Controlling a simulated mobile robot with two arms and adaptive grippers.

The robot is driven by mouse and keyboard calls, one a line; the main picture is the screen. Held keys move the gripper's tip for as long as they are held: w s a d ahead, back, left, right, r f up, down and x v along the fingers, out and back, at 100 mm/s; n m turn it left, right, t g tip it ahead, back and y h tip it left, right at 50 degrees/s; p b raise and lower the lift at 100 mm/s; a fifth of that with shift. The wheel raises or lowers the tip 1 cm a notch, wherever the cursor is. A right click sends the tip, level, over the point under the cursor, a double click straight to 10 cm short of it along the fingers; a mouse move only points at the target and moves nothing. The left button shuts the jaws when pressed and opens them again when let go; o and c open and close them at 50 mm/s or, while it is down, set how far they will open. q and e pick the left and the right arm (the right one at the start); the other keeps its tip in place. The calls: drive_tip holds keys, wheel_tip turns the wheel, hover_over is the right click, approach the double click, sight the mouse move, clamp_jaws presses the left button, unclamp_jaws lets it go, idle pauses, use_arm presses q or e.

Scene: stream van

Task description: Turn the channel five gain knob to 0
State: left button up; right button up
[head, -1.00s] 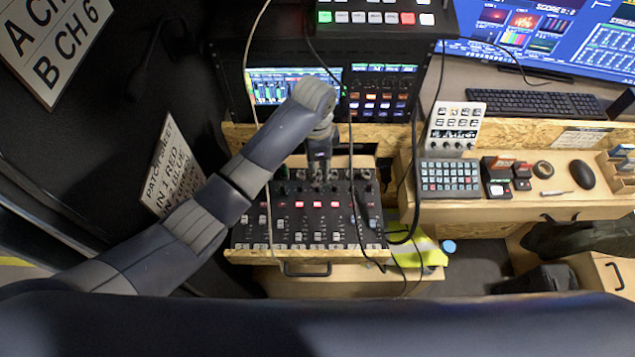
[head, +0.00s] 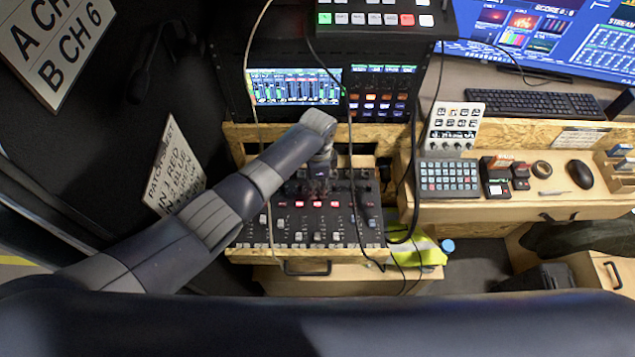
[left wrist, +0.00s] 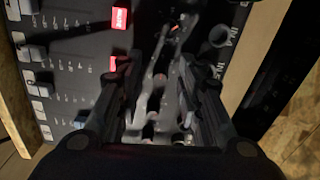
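The audio mixer (head: 300,245) is a black panel with rows of knobs, lit red buttons and faders, set in a wooden shelf. My left gripper (head: 322,188) is over its upper knob rows, pointing down. In the left wrist view, the two fingers of my left gripper (left wrist: 155,70) stand apart, with small knobs and glossy, blurred parts of the panel (left wrist: 70,70) between and below them. Input labels resembling "IN 4" and "IN 5" show at the right. The channel five gain knob cannot be told apart clearly, nor can contact with it. My right gripper is not in view.
A thin cable (head: 352,160) hangs across the mixer's right part, and a pale one crosses its left side. A rack with a lit screen (head: 295,87) stands behind the mixer. A wooden desk with a keypad (head: 449,176) is to the right.

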use_arm(q)
drive_tip(key=shift+f, duration=0.15)
drive_tip(key=shift+c, duration=0.3)
clamp_jaws()
drive_tip(key=shift+n, duration=0.3)
drive_tip(key=n+p, duration=0.1)
drive_tip(key=n, duration=0.2)
drive_tip(key=n+p, duration=0.1)
drive_tip(key=n, duration=0.4)
drive_tip(key=shift+n, duration=0.3)
idle(0.3)
